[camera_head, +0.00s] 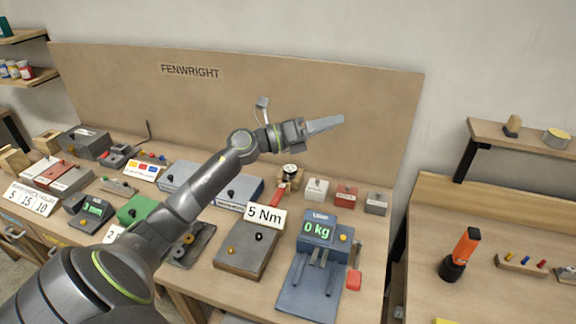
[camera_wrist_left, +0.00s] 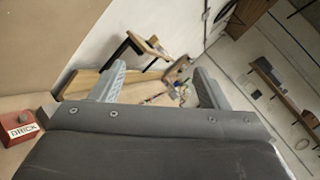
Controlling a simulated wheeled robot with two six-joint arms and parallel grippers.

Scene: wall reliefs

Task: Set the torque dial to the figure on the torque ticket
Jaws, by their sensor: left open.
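A white ticket reading "5 Nm" (camera_head: 264,216) stands at the back edge of a grey-brown box with small knobs (camera_head: 243,262). Behind it, a round white-faced dial (camera_head: 290,170) sits on a wooden stand, with a red handle (camera_head: 278,192) in front. The dial's figures and pointer are too small to read. My left gripper (camera_head: 328,124) is open and empty, up in front of the brown backboard, above and to the right of the dial. Its two fingers show apart in the left wrist view (camera_wrist_left: 162,84). My right gripper is not in view.
A blue scale (camera_head: 310,275) reading "0 kg" stands right of the box. White (camera_head: 317,188), red (camera_head: 346,197) and grey blocks stand behind it. The red block in the wrist view (camera_wrist_left: 20,128) reads "BRICK". My left arm hides part of the bench. Another bench with an orange torch (camera_head: 466,247) is right.

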